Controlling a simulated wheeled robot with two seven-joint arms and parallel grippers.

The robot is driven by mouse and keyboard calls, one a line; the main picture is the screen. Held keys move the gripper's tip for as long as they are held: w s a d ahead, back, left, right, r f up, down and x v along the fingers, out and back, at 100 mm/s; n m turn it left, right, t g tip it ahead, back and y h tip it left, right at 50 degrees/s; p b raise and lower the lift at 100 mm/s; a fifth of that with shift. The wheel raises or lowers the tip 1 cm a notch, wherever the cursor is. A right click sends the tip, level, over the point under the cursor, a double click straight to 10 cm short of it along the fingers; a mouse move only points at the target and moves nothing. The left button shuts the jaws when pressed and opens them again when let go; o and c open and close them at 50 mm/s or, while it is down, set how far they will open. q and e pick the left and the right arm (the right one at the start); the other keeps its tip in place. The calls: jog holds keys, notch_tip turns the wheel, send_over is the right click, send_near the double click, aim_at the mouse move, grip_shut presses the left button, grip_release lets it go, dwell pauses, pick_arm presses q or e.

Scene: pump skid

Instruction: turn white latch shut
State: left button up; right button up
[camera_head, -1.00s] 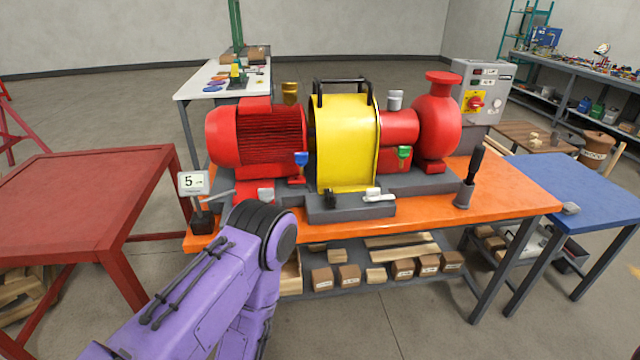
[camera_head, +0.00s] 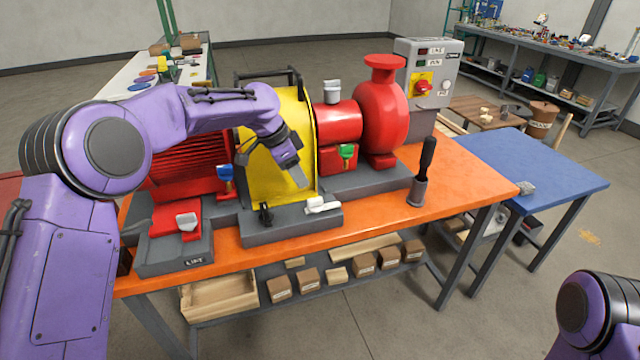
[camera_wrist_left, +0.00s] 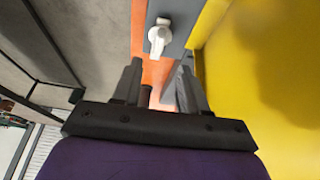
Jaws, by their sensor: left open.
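A white latch (camera_head: 320,205) lies on the right end of a low grey block (camera_head: 290,226) in front of the yellow guard (camera_head: 285,110). It also shows in the left wrist view (camera_wrist_left: 158,36), ahead of the fingers, on its grey plate. My left gripper (camera_head: 298,178) hangs in front of the yellow guard, pointing down, above and slightly left of the white latch. In the left wrist view its fingers (camera_wrist_left: 158,75) are apart with nothing between them. A black latch (camera_head: 265,214) stands at the block's left end. My right gripper is outside the views.
A second whitish handle (camera_head: 187,222) sits on a red part at the left. Blue (camera_head: 225,175) and green (camera_head: 346,151) handles are on the pump skid.

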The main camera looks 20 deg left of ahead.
aim_at(315, 199)
pick_arm(q)
jog(key=d+f, duration=0.1)
jog(key=f, duration=0.1)
jog(key=d+f+p, duration=0.1)
jog(key=f, duration=0.1)
jog(key=d+f, duration=0.1)
jog(key=f, duration=0.1)
jog(key=shift+p, duration=0.35)
jog(key=shift+d+f, duration=0.1)
jog(key=shift+f, duration=0.25)
jog(key=shift+w+f, duration=1)
jog(key=shift+w, duration=0.1)
jog(key=shift+w+f, duration=0.15)
jog(key=shift+w, duration=0.05)
jog(key=c, duration=0.3)
jog(key=shift+s+r, duration=0.2)
jog(key=shift+r, duration=0.05)
grip_shut()
jog(key=shift+s+d+r, duration=0.1)
jog(key=shift+s, duration=0.05)
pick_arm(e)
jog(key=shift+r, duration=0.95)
